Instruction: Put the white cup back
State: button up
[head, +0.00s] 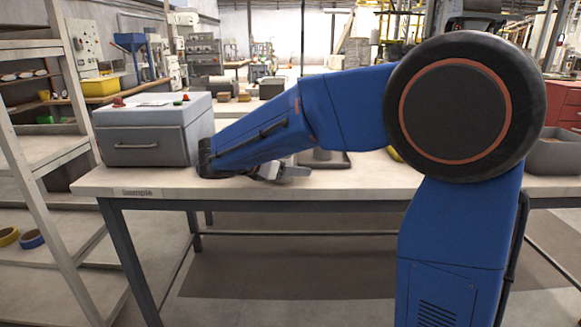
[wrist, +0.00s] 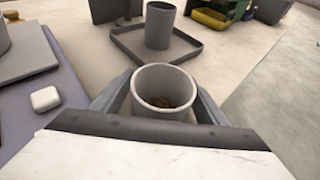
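The white cup (wrist: 164,84) shows in the wrist view as a pale, open-topped cup with brown pellets inside. My gripper (wrist: 164,98) has one finger against each side of it, and appears shut on it. The cup looks upright from above; its base is hidden. In the head view my gripper (head: 290,173) is low over the front of the workbench (head: 350,180), and I cannot make out the cup there. A grey cup (wrist: 159,28) stands on a square grey tray (wrist: 190,48) just beyond the white cup. The tray (head: 326,160) is partly behind my arm in the head view.
A grey box (head: 150,143) with a drawer handle and red and green buttons stands on the bench's left end. A small white block (wrist: 45,98) lies on a blue-grey mat (wrist: 60,125) at left in the wrist view. A grey bin (head: 553,155) stands at right.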

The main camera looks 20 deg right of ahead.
jog(key=shift+a+r, duration=0.1)
jog(key=shift+r, duration=0.1)
jog(key=v, duration=1.2)
